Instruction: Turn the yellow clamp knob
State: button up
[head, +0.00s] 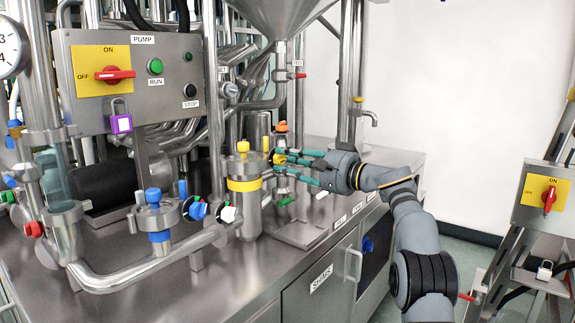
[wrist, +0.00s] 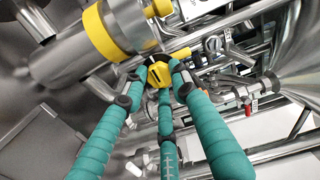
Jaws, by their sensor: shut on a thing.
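The yellow clamp knob (wrist: 159,74) shows in the wrist view between the tips of my teal fingers, beside a steel canister with a yellow band (wrist: 104,32). In the head view the knob (head: 279,158) is a small yellow patch at the fingertips, partly hidden by them. The same canister (head: 245,200) stands just left of it, with a yellow band and yellow cap. My gripper (head: 284,160) reaches in from the right and its fingers (wrist: 158,78) are closed around the knob. The knob's far side is hidden.
A control box (head: 150,85) with a red switch and padlock hangs at upper left. Pipes and valves with blue, red and green knobs crowd the left. A steel funnel (head: 285,15) hangs above the gripper. The steel counter (head: 240,262) in front is mostly bare.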

jog(key=shift+w+d+r, duration=0.1)
jog(key=shift+d+r, duration=0.05)
dwell(0.3)
jog(key=o, duration=0.9)
jog(key=shift+o, duration=1.3)
jog(key=v, duration=1.2)
jog(key=x, duration=1.1)
jog(key=shift+w+a, duration=0.2)
jog(key=shift+a, duration=0.35)
